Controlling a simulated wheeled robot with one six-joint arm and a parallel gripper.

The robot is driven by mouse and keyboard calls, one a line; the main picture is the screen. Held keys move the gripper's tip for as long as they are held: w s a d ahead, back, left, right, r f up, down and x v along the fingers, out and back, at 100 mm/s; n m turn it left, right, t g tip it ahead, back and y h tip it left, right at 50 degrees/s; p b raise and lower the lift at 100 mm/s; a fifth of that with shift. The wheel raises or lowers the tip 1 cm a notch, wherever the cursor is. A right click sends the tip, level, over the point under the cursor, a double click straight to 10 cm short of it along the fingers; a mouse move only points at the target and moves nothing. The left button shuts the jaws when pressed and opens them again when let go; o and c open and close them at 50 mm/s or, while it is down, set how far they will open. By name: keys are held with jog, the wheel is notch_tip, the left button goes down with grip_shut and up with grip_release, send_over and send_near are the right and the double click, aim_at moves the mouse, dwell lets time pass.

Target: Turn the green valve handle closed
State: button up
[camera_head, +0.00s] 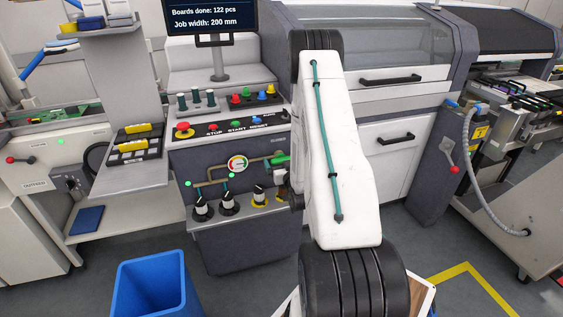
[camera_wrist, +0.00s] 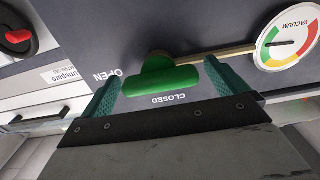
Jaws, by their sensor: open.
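The green valve handle (camera_wrist: 168,80) shows in the middle of the wrist view, on the dark grey panel. Its long bar lies across the picture, slightly tilted, with a short hub above it. The upside-down word OPEN is left of the handle and CLOSED is just below it. My gripper (camera_wrist: 163,70) is open, with one green finger pad beyond each end of the bar. Small gaps seem to show at both ends; contact is hard to tell. In the head view, my arm partly hides the handle area, and green shows beside it.
A brass pipe runs from the handle to a round vacuum gauge (camera_wrist: 288,38); the gauge also shows in the head view (camera_head: 237,164). Black and yellow knobs (camera_head: 227,203) stand on a ledge below. A red emergency button (camera_head: 183,129) is above left. A blue bin (camera_head: 153,285) stands on the floor.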

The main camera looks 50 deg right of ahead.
jog(key=c, duration=1)
jog(key=shift+n, duration=0.4)
jog(key=n, duration=0.3)
jog(key=shift+n, duration=0.4)
jog(key=n, duration=0.4)
jog(key=shift+w+n, duration=0.1)
jog(key=shift+n, duration=0.2)
jog(key=n, duration=0.4)
jog(key=shift+a, duration=0.1)
jog(key=shift+f+n, duration=0.1)
jog(key=shift+n, duration=2.4)
